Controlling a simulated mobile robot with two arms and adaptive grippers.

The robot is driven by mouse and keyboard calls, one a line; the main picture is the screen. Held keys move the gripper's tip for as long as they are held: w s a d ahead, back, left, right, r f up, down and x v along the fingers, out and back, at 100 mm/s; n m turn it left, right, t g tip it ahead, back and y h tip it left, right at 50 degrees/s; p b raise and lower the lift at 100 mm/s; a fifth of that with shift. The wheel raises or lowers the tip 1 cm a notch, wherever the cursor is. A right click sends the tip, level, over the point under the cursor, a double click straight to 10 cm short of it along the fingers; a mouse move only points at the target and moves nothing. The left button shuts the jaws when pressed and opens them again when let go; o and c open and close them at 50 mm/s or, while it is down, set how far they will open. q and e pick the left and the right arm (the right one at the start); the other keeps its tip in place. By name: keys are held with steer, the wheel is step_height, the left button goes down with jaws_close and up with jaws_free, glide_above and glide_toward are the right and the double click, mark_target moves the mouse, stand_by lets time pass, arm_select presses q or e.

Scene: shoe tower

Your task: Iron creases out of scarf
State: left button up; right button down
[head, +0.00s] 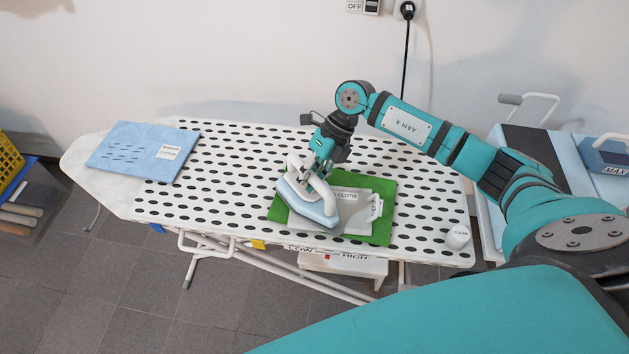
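My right gripper (318,174) reaches down over the board and is closed around the white handle of a light blue iron (320,211). The iron is over a grey piece marked CLOTH (352,210), which lies on a green cloth (383,230). I cannot tell whether the iron's sole touches the grey piece. A light blue flat cloth (125,138) with dark dashes and a white label lies at the board's left end. Which cloth is the scarf is not clear. My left gripper is not in view.
The ironing board (240,150) is white with dark ovals. A small white round item marked CLEAN (458,237) sits near its right end. A LOW–HIGH panel (345,263) is below its front edge. A yellow crate (8,160) is far left; a cart (535,150) stands right.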

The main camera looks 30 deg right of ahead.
steer(key=shift+w+a+b, duration=0.45)
steer(key=shift+w+a, duration=0.65)
steer(key=shift+a, duration=0.2)
steer(key=shift+w+a+b, duration=0.65)
steer(key=shift+w+a, duration=0.35)
steer(key=shift+a, duration=0.2)
step_height(320, 180, up, 6)
steer(key=p, duration=0.4)
steer(key=shift+r, duration=0.1)
steer(key=shift+r+p, duration=1.05)
steer(key=shift+r, duration=0.45)
